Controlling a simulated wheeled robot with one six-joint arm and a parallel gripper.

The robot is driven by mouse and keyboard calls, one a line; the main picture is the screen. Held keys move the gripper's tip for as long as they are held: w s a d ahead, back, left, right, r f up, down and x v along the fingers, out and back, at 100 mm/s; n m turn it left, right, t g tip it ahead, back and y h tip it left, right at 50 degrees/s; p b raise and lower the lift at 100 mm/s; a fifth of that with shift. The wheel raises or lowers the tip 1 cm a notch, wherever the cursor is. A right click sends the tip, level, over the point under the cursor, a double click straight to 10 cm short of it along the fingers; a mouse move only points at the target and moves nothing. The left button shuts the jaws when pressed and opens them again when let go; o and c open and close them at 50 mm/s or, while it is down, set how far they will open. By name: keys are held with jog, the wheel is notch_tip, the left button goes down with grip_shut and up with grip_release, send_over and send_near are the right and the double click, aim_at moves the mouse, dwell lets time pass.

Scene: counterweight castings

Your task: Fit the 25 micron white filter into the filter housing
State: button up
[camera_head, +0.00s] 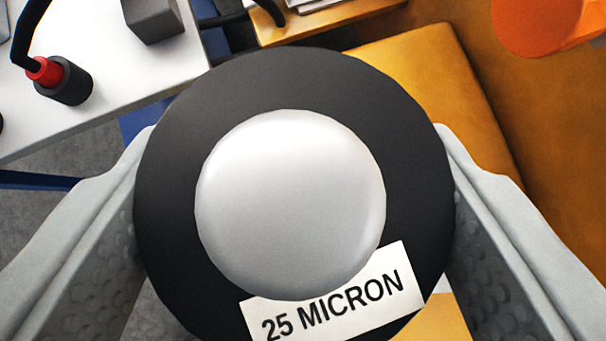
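The 25 micron filter (290,205) fills the middle of the view, seen end-on. It has a wide black round end cap with a pale grey-white domed centre. A white label (335,308) reading "25 MICRON" sits at its lower right edge. My gripper (295,150) has one grey finger on each side of the cap, and both fingers meet its rim, so it is shut on the filter. The body of the filter behind the cap is hidden. I cannot make out the filter housing in this view.
A white table (110,95) at upper left bears a dark cylinder with a red top (62,80) and a grey block (152,18). A yellow-orange surface (430,80) lies at upper right, with an orange rounded object (535,25) above it. Grey floor shows at left.

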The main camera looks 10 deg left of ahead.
dwell(0.3)
jog(key=shift+f, duration=2.85)
jog(key=shift+s+f, duration=0.1)
jog(key=shift+f, duration=0.4)
dwell(3.4)
jog(key=shift+a+r, duration=0.1)
jog(key=shift+r, duration=0.05)
dwell(0.8)
